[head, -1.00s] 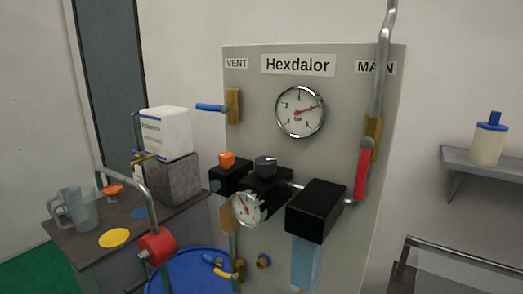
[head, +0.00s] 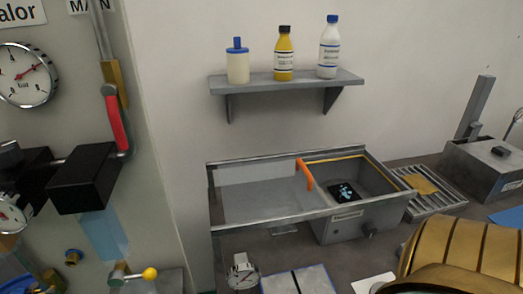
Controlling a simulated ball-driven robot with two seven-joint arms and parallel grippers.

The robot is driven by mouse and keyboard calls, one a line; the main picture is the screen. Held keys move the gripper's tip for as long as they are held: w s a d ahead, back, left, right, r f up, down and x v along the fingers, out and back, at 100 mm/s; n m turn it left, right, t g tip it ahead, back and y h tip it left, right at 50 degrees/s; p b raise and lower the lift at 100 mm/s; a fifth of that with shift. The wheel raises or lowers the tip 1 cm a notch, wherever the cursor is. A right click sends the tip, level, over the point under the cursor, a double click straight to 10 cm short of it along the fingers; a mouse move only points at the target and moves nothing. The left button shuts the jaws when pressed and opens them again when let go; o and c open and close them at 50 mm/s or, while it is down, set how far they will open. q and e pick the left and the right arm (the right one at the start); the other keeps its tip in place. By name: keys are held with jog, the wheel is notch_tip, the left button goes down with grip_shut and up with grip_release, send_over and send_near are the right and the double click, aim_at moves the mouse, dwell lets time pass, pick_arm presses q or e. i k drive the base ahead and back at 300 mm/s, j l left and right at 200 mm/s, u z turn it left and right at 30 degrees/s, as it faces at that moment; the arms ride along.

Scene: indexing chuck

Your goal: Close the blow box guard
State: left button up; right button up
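A grey metal box (head: 340,228) with a label on its front stands on the bench, right of centre. It looks like the blow box. Its top is open at the right, and a black part with pale specks (head: 348,192) lies inside. A clear panel in a metal frame (head: 260,197), likely the guard, extends to the left of the box on rails. An orange handle (head: 304,174) stands at the panel's right end, by the left side of the opening. Neither gripper is in view.
A wall shelf (head: 290,82) with several bottles hangs above the box. A slatted tray (head: 428,188) stands right of it, then another grey box (head: 490,168). A small gauge (head: 242,272) sits in front. A gold ribbed shape (head: 465,255) covers the lower right corner.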

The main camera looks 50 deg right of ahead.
aim_at(299, 163)
jog(key=z, duration=1.55)
